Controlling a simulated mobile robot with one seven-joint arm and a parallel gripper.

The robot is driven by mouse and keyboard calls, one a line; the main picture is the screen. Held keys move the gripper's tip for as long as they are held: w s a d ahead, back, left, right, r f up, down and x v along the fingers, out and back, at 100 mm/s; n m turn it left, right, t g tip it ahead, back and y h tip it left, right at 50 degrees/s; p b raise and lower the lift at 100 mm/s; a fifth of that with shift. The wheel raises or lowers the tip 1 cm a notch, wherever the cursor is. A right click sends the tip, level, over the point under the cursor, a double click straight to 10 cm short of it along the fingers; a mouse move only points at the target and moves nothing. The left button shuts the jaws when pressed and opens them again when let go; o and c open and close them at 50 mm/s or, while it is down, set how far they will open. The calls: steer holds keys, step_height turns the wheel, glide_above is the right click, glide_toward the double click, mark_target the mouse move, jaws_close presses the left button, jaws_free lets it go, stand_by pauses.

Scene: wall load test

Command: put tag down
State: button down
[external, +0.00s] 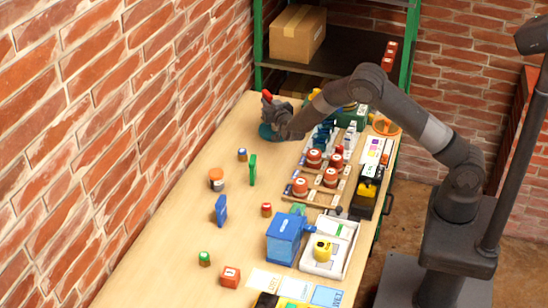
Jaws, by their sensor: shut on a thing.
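My gripper (270,108) is at the far end of the wooden table (205,165), near the brick wall. It is shut on a small red piece (266,96), which I take to be the tag. The red piece shows at the upper left of the gripper. Its lower part is hidden by the fingers. A teal round thing (266,132) shows just below the gripper, partly covered by it. I cannot tell whether they touch.
A wooden rack (312,198) with several red-brown round pieces stands right of the gripper. A green upright block (253,169), a blue block (220,210) and small jars stand along the left. A blue box (284,238) and white tray (345,262) are nearer.

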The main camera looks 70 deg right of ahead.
steer(key=shift+f, duration=0.1)
steer(key=shift+f, duration=0.5)
steer(key=c, duration=1.4)
jaws_free()
steer(key=shift+c, duration=0.2)
